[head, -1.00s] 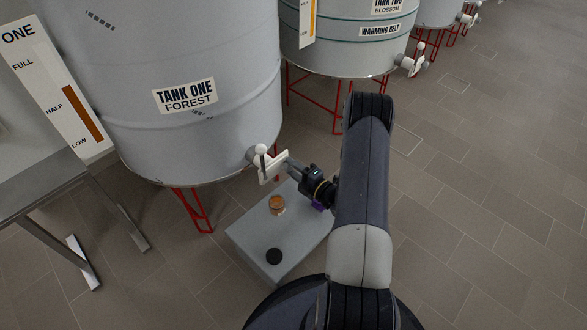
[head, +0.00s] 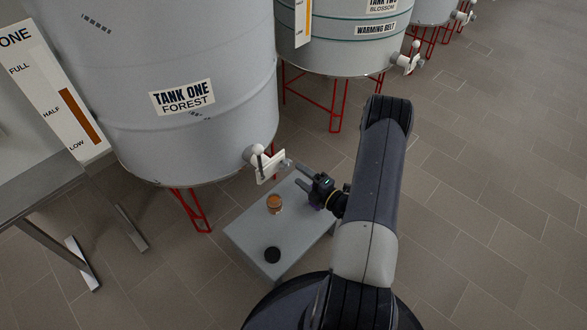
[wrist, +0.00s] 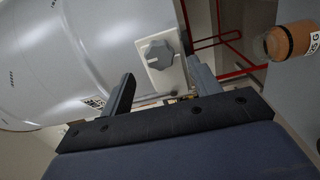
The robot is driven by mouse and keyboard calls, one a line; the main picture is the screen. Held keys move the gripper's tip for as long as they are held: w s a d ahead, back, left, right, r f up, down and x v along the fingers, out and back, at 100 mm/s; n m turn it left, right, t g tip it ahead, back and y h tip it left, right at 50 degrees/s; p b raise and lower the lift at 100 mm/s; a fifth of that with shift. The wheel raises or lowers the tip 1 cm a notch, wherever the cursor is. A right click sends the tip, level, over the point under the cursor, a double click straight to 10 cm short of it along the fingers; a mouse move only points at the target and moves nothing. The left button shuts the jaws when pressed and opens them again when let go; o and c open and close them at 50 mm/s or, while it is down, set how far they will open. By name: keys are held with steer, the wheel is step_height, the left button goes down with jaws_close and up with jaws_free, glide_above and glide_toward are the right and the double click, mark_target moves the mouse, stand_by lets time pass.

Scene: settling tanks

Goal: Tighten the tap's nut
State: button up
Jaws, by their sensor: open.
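The white tap (head: 266,164) sticks out from the lower side of the tank marked Tank One Forest (head: 190,110). A grey lobed nut (wrist: 158,55) sits on the tap's pale plate in the wrist view; it also shows at the tap's outer end in the head view (head: 284,164). My gripper (head: 301,177) is open and empty, just right of the nut and apart from it. In the wrist view my gripper (wrist: 160,70) has one finger on each side of the nut's line, with the nut beyond the fingertips. Nothing is between the fingers.
A purple item, partly hidden, lies under my gripper. Red tank legs (head: 190,208) stand behind. Open tiled floor lies to the right.

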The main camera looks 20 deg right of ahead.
mark_target(288, 167)
steer(key=shift+p+v, duration=0.3)
steer(key=shift+v, duration=2.45)
steer(key=b+x, duration=0.2)
steer(key=x, duration=0.9)
steer(key=shift+s, duration=0.1)
